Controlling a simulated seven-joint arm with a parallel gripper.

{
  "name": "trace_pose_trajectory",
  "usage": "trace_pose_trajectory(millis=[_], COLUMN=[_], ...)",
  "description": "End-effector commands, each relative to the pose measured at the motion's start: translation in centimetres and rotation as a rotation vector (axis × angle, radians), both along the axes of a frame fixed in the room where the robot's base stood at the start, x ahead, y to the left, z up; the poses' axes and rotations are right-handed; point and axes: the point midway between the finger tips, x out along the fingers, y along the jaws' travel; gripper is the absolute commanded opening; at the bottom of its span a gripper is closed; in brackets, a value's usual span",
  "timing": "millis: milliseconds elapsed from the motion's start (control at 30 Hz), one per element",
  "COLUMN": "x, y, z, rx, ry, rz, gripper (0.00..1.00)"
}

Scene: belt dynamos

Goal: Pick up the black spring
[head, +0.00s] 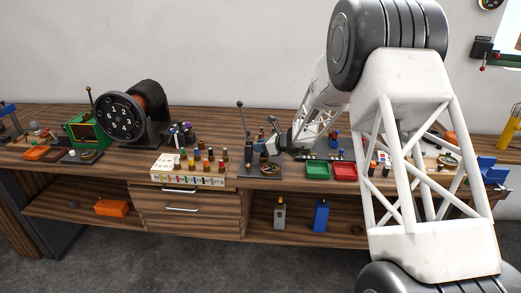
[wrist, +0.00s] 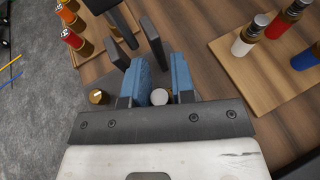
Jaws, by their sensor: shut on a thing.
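My gripper (head: 271,141) is low over a dark base plate (head: 257,175) at the middle of the bench in the head view. In the wrist view its two blue-padded fingers (wrist: 160,68) stand a little apart, and a small grey round-topped thing (wrist: 159,96) shows between them near their base. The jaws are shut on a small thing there. I cannot make out whether it is the black spring. No spring shape is clear in either view, and in the head view the fingers are too small to read.
A white rack of bottles (head: 188,178) stands to the left of my gripper. An upright lever (head: 243,128) rises close on the left. A board with bottles (wrist: 238,92) shows in the wrist view.

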Motion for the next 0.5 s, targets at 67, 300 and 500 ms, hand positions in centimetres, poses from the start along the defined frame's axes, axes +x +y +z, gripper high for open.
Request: trace_pose_trajectory(millis=[67,300,500], x=[0.0,-1.5,-4.3], y=[0.0,-0.5,-1.3], z=[0.9,2.4,2.8], rx=[0.0,-0.001,0.0], ry=[-0.002,0.001,-0.001], rz=[0.001,0.0,0.0], gripper=[0.0,0.0,0.0])
